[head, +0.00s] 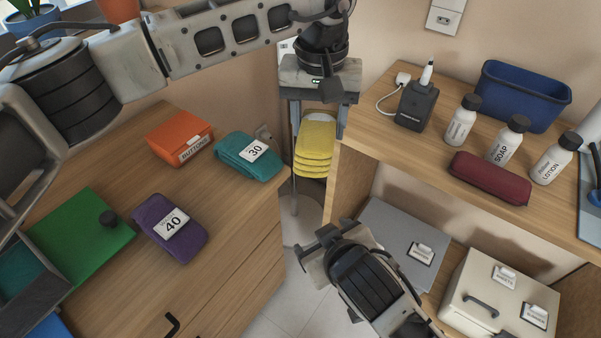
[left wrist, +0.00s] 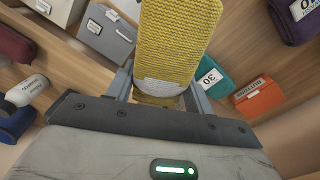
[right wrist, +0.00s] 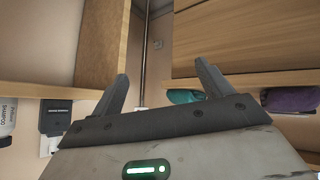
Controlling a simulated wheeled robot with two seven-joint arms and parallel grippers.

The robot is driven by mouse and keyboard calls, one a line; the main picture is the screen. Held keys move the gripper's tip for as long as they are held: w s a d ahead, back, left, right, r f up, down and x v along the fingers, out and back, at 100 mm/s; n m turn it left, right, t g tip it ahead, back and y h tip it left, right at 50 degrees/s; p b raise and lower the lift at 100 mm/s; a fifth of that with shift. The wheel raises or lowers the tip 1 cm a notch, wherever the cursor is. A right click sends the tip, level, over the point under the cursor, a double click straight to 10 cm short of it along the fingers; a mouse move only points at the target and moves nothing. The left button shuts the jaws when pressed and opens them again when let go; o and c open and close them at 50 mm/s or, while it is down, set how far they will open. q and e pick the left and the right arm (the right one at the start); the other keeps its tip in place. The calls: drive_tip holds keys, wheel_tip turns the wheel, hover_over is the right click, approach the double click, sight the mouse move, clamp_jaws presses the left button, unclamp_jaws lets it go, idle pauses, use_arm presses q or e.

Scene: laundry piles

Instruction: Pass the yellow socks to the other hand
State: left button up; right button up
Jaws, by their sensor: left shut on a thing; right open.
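The yellow socks (head: 316,146) are a folded, ribbed stack held in my left gripper (head: 314,112), in the gap between the two wooden units. In the left wrist view the yellow socks (left wrist: 178,45) sit between both fingers, with a pale band near the jaws. My right gripper (head: 325,250) is below and in front of the socks in the head view, apart from them. In the right wrist view my right gripper (right wrist: 165,85) has its fingers spread with nothing between them. The socks do not show in that view.
The left wooden top holds teal socks (head: 248,156) marked 30, purple socks (head: 170,224) marked 40, an orange box (head: 180,137) and a green lid (head: 82,232). The right shelf holds several bottles, a maroon case (head: 490,177), a blue bin (head: 522,95) and a dark charger (head: 417,106).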

wheel_tip(320, 180, up, 6)
drive_tip(key=s+a+m+h, duration=0.1)
drive_tip(key=a+m+h, duration=0.1)
drive_tip(key=h, duration=0.3)
drive_tip(key=m+t, duration=0.4)
drive_tip(key=m, duration=0.2)
approach(312, 144)
drive_tip(key=f, duration=0.1)
drive_tip(key=x, duration=1.2)
drive_tip(key=shift+w+a+f, duration=0.1)
use_arm(q)
drive_tip(key=shift+d, duration=0.1)
use_arm(e)
drive_tip(key=c, duration=1.1)
use_arm(q)
drive_tip(key=o, duration=1.1)
drive_tip(key=shift+c, duration=0.2)
use_arm(e)
drive_tip(key=shift+o, duration=0.2)
use_arm(q)
drive_tip(key=shift+r, duration=0.1)
